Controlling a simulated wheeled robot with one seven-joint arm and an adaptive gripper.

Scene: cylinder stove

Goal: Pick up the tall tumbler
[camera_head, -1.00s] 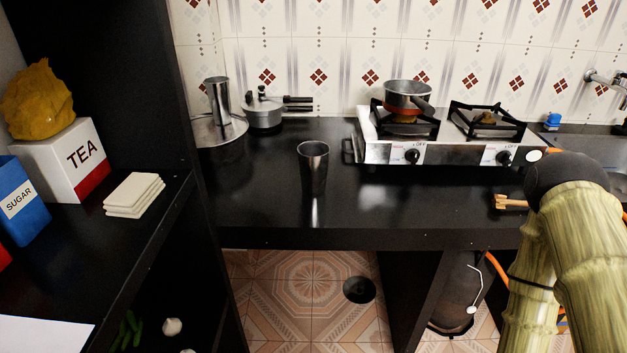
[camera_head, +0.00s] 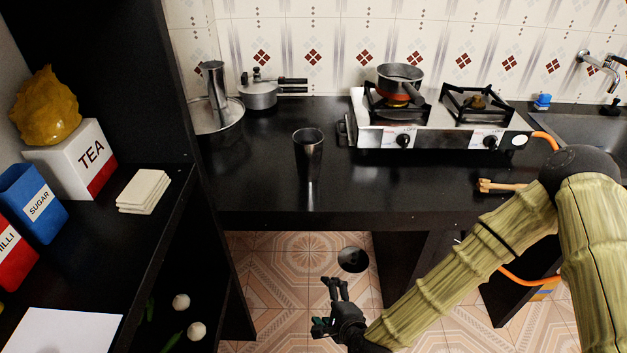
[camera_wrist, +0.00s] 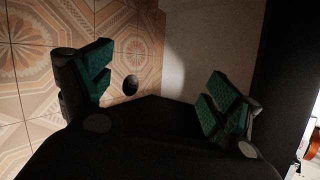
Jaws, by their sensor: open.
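The tall tumbler (camera_head: 308,155) is a dark, shiny metal cup. It stands upright near the front edge of the black counter (camera_head: 260,190), left of the stove. My gripper (camera_head: 325,303) is in front of the counter and lower in the head view, over the tiled floor, apart from the tumbler. In the wrist view my gripper (camera_wrist: 160,95) shows two green-padded fingers spread wide with nothing between them. The tumbler is not visible in the wrist view.
A two-burner stove (camera_head: 440,125) with a saucepan (camera_head: 400,78) stands behind right. A lidded pot (camera_head: 259,95) and another metal tumbler (camera_head: 214,80) stand at the back left. A black shelf (camera_head: 150,215) borders the left. The counter around the tumbler is clear.

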